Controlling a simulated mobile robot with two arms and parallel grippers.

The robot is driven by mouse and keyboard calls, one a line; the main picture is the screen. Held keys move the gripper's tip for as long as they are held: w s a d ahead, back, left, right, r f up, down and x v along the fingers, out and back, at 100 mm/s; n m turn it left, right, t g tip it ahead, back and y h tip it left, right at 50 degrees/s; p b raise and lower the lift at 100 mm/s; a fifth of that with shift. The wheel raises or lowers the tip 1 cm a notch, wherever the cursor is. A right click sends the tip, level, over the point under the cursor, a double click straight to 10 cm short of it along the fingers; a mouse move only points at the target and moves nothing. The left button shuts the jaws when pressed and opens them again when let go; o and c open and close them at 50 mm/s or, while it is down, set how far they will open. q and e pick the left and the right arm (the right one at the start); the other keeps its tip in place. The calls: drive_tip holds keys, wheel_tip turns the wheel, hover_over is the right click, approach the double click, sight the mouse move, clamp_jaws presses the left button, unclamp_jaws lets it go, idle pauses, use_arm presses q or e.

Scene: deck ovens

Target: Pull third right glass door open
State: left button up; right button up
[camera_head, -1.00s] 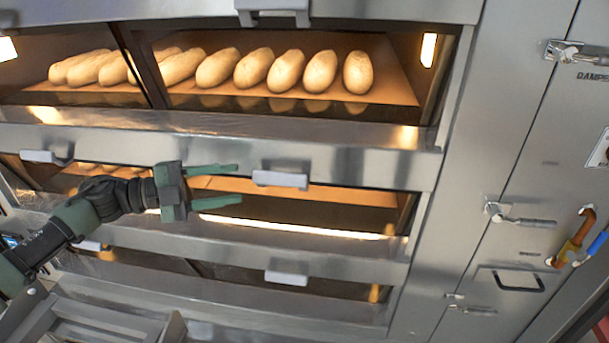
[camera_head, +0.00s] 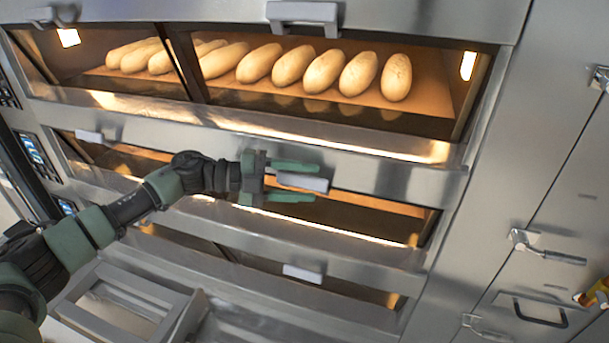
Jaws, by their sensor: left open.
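The oven front has stacked decks with glass doors and grey bar handles. On the right side, a handle (camera_head: 303,182) sits at the top of the middle visible door (camera_head: 350,213), whose lit deck looks empty. My left gripper (camera_head: 297,181) is open, its green fingers above and below this handle in the picture. The fingers do not look closed on it; contact cannot be told. Another right handle (camera_head: 303,273) is on the lower door, and one (camera_head: 302,14) is above the top visible door.
Several loaves (camera_head: 358,73) lie in the top visible deck. Left doors have their own handle (camera_head: 88,136). A grey frame (camera_head: 125,306) stands at the lower left. Metal panels with latches (camera_head: 545,249) and a black handle (camera_head: 540,315) are at the right.

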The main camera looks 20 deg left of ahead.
use_arm(q)
clamp_jaws()
drive_tip(key=shift+d, duration=0.1)
idle(1.4)
